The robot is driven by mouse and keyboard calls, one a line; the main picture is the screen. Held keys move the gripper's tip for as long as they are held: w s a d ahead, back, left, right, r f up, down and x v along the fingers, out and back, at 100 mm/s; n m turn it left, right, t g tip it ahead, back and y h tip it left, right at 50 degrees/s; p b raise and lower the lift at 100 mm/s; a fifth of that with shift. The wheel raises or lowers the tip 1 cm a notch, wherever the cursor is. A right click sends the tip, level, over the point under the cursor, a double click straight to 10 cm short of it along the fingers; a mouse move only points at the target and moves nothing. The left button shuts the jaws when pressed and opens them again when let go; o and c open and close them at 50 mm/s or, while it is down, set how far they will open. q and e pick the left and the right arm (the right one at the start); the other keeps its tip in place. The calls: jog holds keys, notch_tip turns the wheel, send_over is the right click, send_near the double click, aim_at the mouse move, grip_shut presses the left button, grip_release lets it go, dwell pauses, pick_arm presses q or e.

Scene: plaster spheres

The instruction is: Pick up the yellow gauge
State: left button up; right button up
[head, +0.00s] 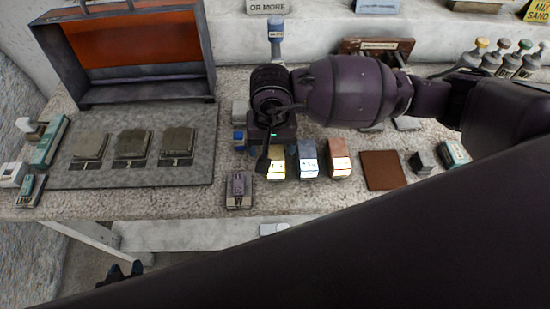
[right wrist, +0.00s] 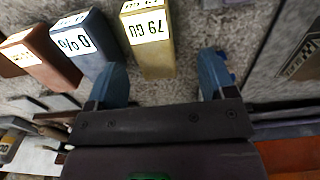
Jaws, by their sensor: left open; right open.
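The yellow gauge (head: 276,169) lies on the bench, leftmost in a row with a blue gauge (head: 308,168) and a copper gauge (head: 340,167). My right gripper (head: 262,150) is above the row's left end and partly hides the yellow gauge. In the right wrist view the yellow gauge (right wrist: 148,55) has a white label, and its near end lies between the open blue fingers (right wrist: 163,75), nearer the left finger. I see no grip on it; contact is unclear.
A purple-topped block (head: 239,190) stands left of the yellow gauge near the bench front edge. A brown square plate (head: 382,170) lies to the right. A grey mat (head: 195,120) with several blocks and an orange-lined case (head: 140,92) are at left.

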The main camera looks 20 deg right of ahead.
aim_at(275, 157)
jog(key=f, duration=0.2)
jog(key=s+f, duration=0.1)
jog(key=f, duration=0.1)
jog(key=shift+d, duration=0.2)
jog(key=shift+f, duration=0.45)
jog(key=shift+w+f, duration=0.1)
jog(key=shift+f, duration=0.15)
dwell(0.5)
jog(key=c, duration=1.2)
jog(key=shift+r, duration=0.4)
notch_tip(275, 157, up, 20)
jog(key=shift+f+p, duration=0.1)
jog(key=shift+p, duration=0.2)
